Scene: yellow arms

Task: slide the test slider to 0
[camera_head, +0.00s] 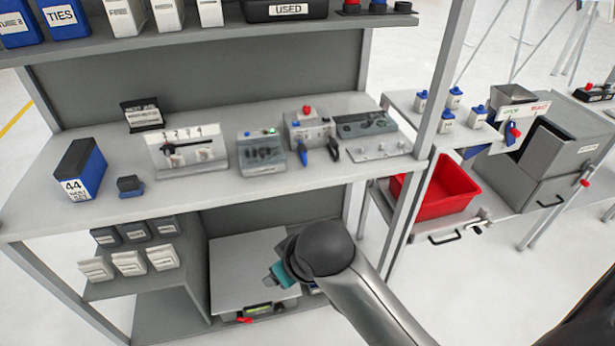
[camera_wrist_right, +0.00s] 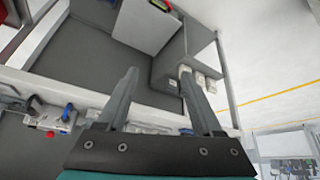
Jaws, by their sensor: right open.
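The slider panel (camera_head: 187,150) is a white tilted plate on the workbench, left of centre, in the head view. It has a row of small numerals on top and a dark horizontal bar with a dark knob towards its left end. The exact mark at the knob is too small to read. My right gripper (camera_head: 277,274) is below and in front of the bench edge, apart from the panel, mostly hidden behind my dark wrist. In the right wrist view its two grey fingers (camera_wrist_right: 159,75) are spread with nothing between them. My left gripper is not in view.
The workbench (camera_head: 215,193) also holds a blue-black box (camera_head: 81,170), a small dark block (camera_head: 130,186) and switch boxes (camera_head: 262,153) right of the panel. An upper shelf (camera_head: 220,38) overhangs it. A post (camera_head: 430,110) and a red bin (camera_head: 440,187) are at right.

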